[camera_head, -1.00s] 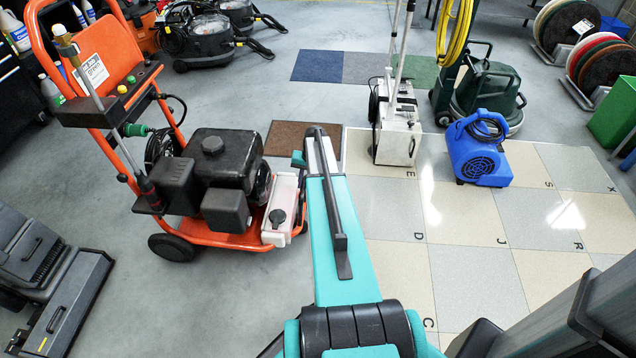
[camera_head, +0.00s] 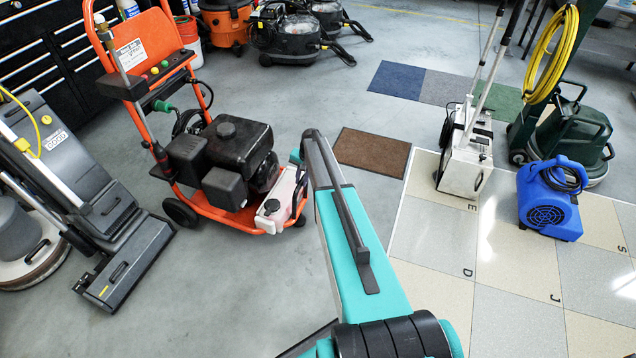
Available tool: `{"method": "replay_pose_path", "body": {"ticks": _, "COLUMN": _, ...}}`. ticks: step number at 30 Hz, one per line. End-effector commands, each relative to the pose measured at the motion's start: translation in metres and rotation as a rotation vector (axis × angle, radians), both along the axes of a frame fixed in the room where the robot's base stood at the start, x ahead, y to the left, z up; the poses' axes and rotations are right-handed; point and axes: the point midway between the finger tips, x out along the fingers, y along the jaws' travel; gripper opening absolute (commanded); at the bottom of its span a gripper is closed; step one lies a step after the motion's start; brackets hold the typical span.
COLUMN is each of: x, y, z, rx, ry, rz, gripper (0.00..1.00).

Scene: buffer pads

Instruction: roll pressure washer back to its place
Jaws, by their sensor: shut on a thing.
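The pressure washer (camera_head: 228,175) stands upright left of centre in the head view. It has an orange frame, a tall orange handle (camera_head: 88,32), a black engine and a white tank (camera_head: 279,200) at its right. My teal arm reaches up from the bottom edge, its far end close to the right of the engine and tank. My gripper is hidden behind the arm, so its jaws and any contact with the washer do not show.
A grey upright floor machine (camera_head: 125,262) stands close at the washer's left. Black drawer cabinets (camera_head: 40,60) and an orange vacuum (camera_head: 228,22) are behind. A brown mat (camera_head: 372,152) lies on clear floor to the right. Beyond are a white machine (camera_head: 466,160) and a blue blower (camera_head: 549,198).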

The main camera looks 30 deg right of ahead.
Motion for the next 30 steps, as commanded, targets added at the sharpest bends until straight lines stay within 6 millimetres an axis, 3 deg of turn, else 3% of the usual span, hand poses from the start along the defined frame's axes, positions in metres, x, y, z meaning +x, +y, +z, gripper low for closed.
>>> {"method": "replay_pose_path", "body": {"ticks": 7, "x": 0.018, "y": 0.023, "z": -0.001, "rx": 0.005, "ry": 0.01, "rz": 0.003, "gripper": 0.0}}
{"method": "replay_pose_path", "body": {"ticks": 22, "x": 0.022, "y": 0.027, "z": -0.001, "rx": 0.004, "ry": 0.01, "rz": 0.0, "gripper": 0.0}}
{"method": "replay_pose_path", "body": {"ticks": 23, "x": 0.022, "y": 0.027, "z": -0.001, "rx": 0.004, "ry": 0.01, "rz": 0.0, "gripper": 0.22}}
{"method": "replay_pose_path", "body": {"ticks": 25, "x": 0.022, "y": 0.026, "z": -0.001, "rx": 0.004, "ry": 0.009, "rz": 0.0, "gripper": 0.34}}
{"method": "replay_pose_path", "body": {"ticks": 30, "x": 0.022, "y": 0.024, "z": -0.001, "rx": 0.001, "ry": 0.006, "rz": -0.001, "gripper": 0.36}}
